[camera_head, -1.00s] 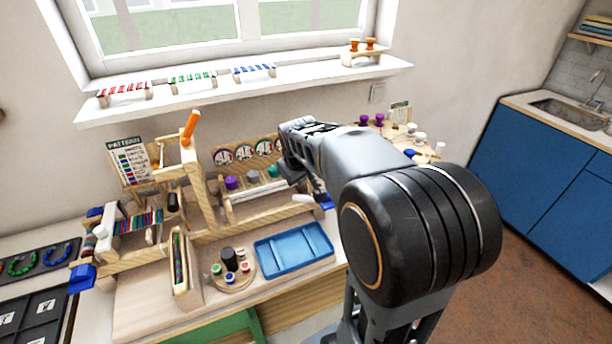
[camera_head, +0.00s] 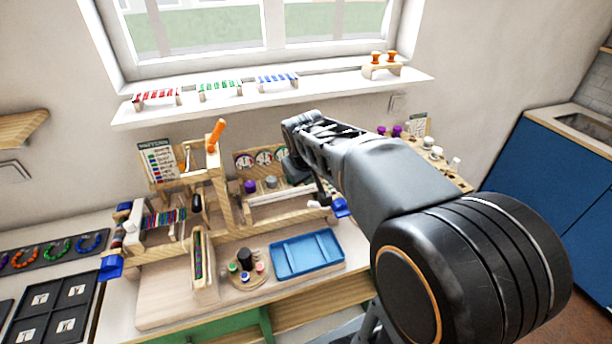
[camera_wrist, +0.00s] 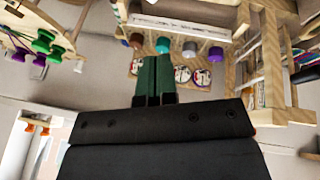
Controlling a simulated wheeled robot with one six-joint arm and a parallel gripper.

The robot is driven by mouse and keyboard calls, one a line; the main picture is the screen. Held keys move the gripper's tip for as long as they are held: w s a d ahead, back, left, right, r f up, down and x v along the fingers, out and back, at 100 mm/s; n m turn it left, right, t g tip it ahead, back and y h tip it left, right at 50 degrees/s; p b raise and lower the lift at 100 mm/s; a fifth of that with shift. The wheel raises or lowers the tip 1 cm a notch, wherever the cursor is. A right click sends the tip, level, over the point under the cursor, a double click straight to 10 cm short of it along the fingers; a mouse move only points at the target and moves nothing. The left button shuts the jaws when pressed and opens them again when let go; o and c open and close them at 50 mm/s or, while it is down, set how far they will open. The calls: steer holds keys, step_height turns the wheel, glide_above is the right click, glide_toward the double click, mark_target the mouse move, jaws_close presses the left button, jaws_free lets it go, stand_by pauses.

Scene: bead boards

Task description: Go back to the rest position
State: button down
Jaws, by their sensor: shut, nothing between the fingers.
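My gripper shows in the wrist view (camera_wrist: 155,80) with its two green fingers pressed together and nothing between them. In the head view my arm reaches in from the lower right, and the gripper end (camera_head: 294,168) is partly hidden behind my wrist. It hangs in front of the right part of the wooden bead board (camera_head: 222,195), near the purple knob (camera_head: 250,186) and the grey knob (camera_head: 270,181). Round dials (camera_wrist: 183,75) sit beyond the fingers in the wrist view. I cannot tell the exact gap to the board.
A blue tray (camera_head: 307,254) and a round holder with colored pegs (camera_head: 246,272) lie on the bench. An orange-handled lever (camera_head: 216,135) stands up from the board. A dark compartment tray (camera_head: 52,309) is at lower left.

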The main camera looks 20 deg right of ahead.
steer(key=s+a+f+m+y, duration=0.1)
steer(key=s+a, duration=0.2)
steer(key=s, duration=0.4)
steer(key=s+a+f+y, duration=0.1)
steer(key=s+a, duration=0.2)
steer(key=s, duration=0.4)
steer(key=shift+s+f+m, duration=0.15)
steer(key=shift+f+m, duration=0.05)
steer(key=shift+m, duration=0.2)
